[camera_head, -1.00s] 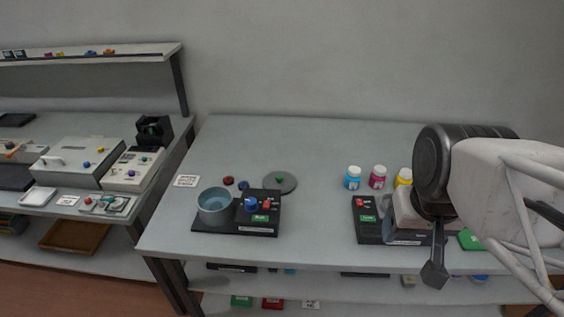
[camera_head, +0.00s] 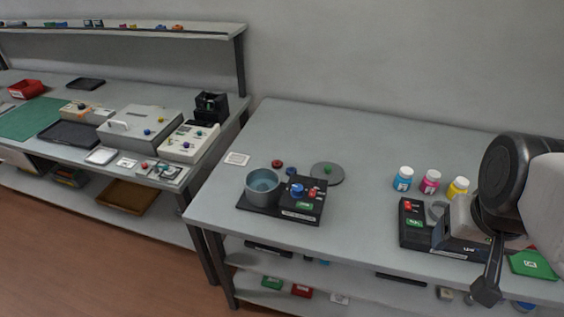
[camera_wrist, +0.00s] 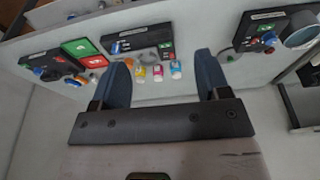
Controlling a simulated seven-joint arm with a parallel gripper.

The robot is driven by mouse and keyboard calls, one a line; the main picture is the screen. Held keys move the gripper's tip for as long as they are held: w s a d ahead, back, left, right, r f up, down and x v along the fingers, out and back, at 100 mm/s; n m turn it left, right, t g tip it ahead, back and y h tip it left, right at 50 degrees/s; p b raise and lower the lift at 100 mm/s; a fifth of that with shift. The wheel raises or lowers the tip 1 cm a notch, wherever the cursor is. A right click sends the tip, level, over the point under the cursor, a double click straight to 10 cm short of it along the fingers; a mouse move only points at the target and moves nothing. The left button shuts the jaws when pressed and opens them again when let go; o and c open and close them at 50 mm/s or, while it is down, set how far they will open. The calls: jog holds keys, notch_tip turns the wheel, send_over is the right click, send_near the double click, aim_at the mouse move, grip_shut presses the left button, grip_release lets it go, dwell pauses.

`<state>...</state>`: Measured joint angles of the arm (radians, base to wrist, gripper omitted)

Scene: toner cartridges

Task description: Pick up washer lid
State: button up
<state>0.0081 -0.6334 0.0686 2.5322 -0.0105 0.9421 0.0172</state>
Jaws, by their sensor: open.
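The washer lid (camera_head: 327,173) is a flat grey disc with a small green knob, lying on the table behind the washer. The washer (camera_head: 262,187) is a blue-grey round tub on a black base with blue and red knobs; its top is uncovered. My gripper, seen in the wrist view (camera_wrist: 163,78), is open, with two blue-grey fingers apart and nothing between them. In the head view it is at the far right, over the right-hand black device, well away from the lid.
Blue, magenta and yellow toner bottles (camera_head: 430,181) stand right of the lid. A black device (camera_head: 412,226) is partly hidden by my arm. The table between lid and bottles is clear.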

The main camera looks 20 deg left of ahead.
jog(key=shift+c, duration=1)
